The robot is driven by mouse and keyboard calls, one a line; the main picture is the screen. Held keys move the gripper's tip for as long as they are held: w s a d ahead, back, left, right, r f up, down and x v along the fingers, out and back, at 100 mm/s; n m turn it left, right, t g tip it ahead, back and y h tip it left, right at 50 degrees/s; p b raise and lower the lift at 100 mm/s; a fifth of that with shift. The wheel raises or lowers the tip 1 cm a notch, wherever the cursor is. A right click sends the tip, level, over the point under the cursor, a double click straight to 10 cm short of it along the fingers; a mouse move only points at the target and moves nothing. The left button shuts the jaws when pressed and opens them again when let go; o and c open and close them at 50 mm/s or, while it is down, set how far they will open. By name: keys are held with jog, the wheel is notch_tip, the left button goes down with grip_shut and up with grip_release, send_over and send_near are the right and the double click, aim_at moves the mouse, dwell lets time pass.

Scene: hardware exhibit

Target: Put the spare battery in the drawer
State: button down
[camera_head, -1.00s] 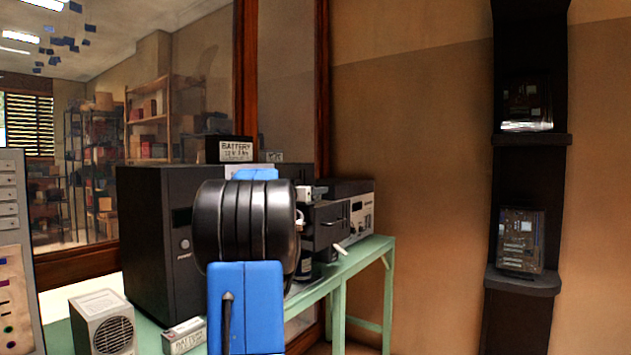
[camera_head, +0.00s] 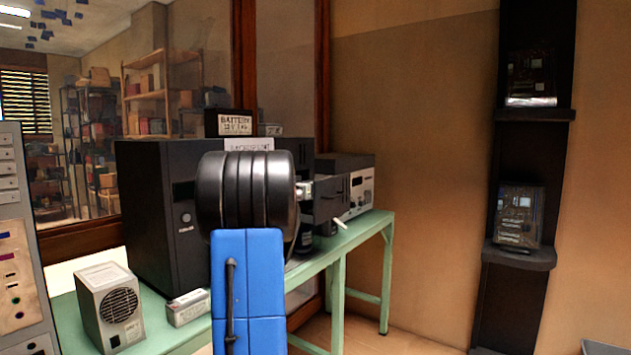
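A dark battery (camera_head: 228,123) with a white "BATTERY" label sits on top of the black tower case (camera_head: 155,230). A light grey battery (camera_head: 188,308) lies on the green bench, at the foot of the case. I cannot tell which is the spare. A dark drawer-like box (camera_head: 331,197) with a pale handle below it sits right of my arm, in front of a metal-faced unit (camera_head: 361,190). My black and blue arm covers the middle. My gripper's fingers are hidden behind it; a small silvery piece at its right edge is too unclear to name.
A grey speaker-like box (camera_head: 110,307) stands on the green bench (camera_head: 357,234) at the left. A panel with buttons (camera_head: 18,240) is at the far left edge. A window is behind the bench. A dark shelf column (camera_head: 520,255) with circuit boards stands at the right. Floor shows between bench and column.

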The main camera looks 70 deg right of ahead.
jog(key=shift+f, duration=0.2)
jog(key=shift+f, duration=0.5)
dwell(0.8)
jog(key=c, duration=1.1)
grip_release()
jog(key=shift+f, duration=0.1)
jog(key=shift+a, duration=0.15)
jog(key=v, duration=1.7)
jog(key=shift+w, duration=0.15)
jog(key=shift+a, duration=0.1)
